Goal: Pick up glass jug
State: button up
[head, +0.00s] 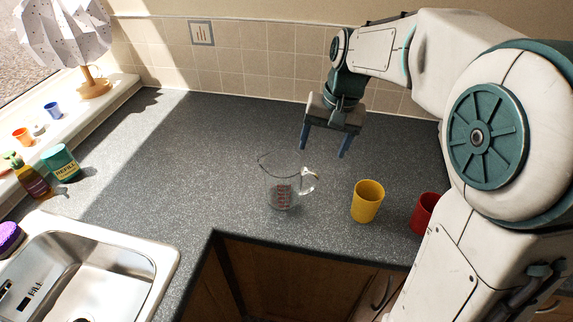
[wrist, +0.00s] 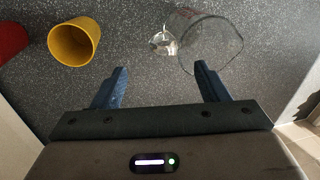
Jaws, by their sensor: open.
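A clear glass jug (head: 281,183) with red markings stands upright on the grey speckled counter, its handle on the right in the head view. In the wrist view the jug (wrist: 208,42) is at the top, right of centre, with its handle towards the left. My gripper (head: 324,155) is open and empty, above the counter, behind and to the right of the jug in the head view. In the wrist view its two blue fingers (wrist: 163,79) are spread apart, and the jug lies beyond them, mostly ahead of the right finger. I see no contact.
A yellow cup (head: 367,201) stands right of the jug, and a red cup (head: 424,213) is farther right by my arm. A sink (head: 165,262) is at the left front. A bottle (head: 30,181) and a green tin (head: 61,162) stand at left. The counter's back middle is clear.

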send_over(308, 188)
jog(key=f, duration=0.8)
jog(key=shift+d+f+p, duration=0.15)
jog(key=shift+d+p, duration=0.1)
jog(key=shift+p, duration=0.1)
jog(key=shift+a+f+p, duration=0.15)
jog(key=shift+f+p, duration=0.2)
jog(key=shift+f, duration=1)
jog(key=shift+a+f+p, duration=0.1)
jog(key=shift+f+p, duration=0.2)
jog(key=shift+f, duration=1.05)
jog(key=shift+c, duration=0.3)
jog(key=c, duration=1.4)
